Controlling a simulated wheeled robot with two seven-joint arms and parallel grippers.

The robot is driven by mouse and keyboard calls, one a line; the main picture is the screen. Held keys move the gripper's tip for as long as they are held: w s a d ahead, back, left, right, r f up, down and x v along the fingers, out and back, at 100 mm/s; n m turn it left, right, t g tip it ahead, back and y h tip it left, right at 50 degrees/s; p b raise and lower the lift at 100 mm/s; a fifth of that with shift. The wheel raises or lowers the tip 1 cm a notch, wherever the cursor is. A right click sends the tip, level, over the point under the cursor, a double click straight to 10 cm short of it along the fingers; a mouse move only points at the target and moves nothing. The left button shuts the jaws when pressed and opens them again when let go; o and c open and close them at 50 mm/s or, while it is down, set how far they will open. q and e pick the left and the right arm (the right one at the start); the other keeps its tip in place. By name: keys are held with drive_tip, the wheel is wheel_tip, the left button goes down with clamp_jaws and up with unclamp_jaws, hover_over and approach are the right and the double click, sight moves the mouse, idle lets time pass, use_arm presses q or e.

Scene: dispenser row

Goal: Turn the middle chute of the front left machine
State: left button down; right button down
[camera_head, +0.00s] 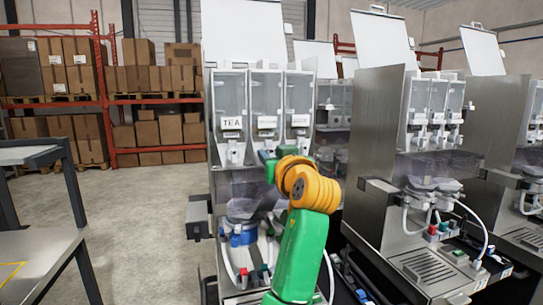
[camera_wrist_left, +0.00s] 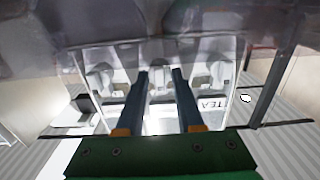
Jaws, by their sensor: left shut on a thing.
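The front left machine (camera_head: 240,180) stands ahead in the head view, with three clear canisters side by side and a white chute under each. The middle canister (camera_head: 266,92) is above my left gripper (camera_head: 267,157), which hides most of the middle chute. In the left wrist view, which is upside down, the two fingers of my left gripper (camera_wrist_left: 160,72) close around the middle chute (camera_wrist_left: 158,78). The chute's exact angle is hard to tell. The left chute (camera_head: 231,153) sits under the TEA label. My right gripper is in neither view.
More dispensers, such as the front right machine (camera_head: 378,150), stand to the right with open lids. A metal table (camera_head: 40,255) is at the left. Shelves with boxes (camera_head: 150,80) are behind. Open floor (camera_head: 140,230) lies between table and machine.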

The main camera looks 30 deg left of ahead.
use_arm(q)
drive_tip(key=shift+f, duration=0.2)
drive_tip(key=c, duration=0.9)
unclamp_jaws()
drive_tip(key=shift+w, duration=0.2)
drive_tip(key=b+v, duration=0.3)
drive_tip(key=v, duration=0.4)
drive_tip(key=shift+b, duration=0.35)
drive_tip(key=shift+a, duration=0.1)
